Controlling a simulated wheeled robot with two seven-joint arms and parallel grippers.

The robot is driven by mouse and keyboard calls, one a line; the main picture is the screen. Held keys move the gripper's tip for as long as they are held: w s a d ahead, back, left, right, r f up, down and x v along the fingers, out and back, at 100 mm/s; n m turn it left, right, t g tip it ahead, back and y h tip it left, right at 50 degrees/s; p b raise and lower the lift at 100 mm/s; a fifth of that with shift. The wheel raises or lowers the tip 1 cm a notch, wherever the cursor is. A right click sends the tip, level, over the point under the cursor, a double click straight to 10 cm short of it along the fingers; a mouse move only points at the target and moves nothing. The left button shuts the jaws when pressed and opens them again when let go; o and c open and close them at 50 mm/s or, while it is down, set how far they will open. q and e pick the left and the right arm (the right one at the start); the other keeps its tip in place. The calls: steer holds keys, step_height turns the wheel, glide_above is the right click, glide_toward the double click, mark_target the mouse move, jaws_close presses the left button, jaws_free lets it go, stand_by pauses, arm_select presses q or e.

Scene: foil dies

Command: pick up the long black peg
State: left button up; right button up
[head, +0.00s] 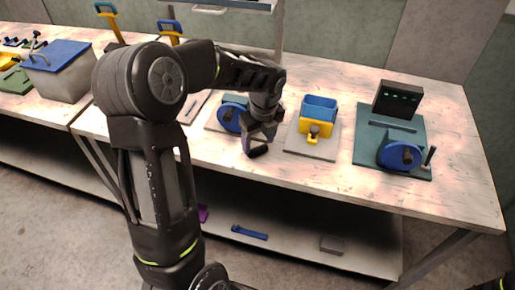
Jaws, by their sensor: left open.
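My left gripper (256,146) hangs low over the front of the table, its fingers pointing down. It is open, and its fingertips are small and dark here. A short black rounded shape (258,151) shows at the fingertips; I cannot tell whether it is a peg or part of the gripper. My right gripper is not in view.
A blue wheel fixture (229,117) sits just left of my gripper. A blue and yellow fixture (319,108) stands to its right. A green plate (385,129) carries a black panel (398,97) and a blue wheel (400,156). A grey bin (60,78) with a blue lid stands far left.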

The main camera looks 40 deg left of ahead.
mark_target(258, 148)
arm_select(q)
steer(key=shift+a+f, duration=0.2)
steer(key=shift+f, duration=1.05)
steer(key=shift+c, duration=0.4)
jaws_close()
step_height(258, 148, up, 10)
steer(key=b, duration=0.1)
steer(key=shift+d+r, duration=0.1)
stand_by(0.5)
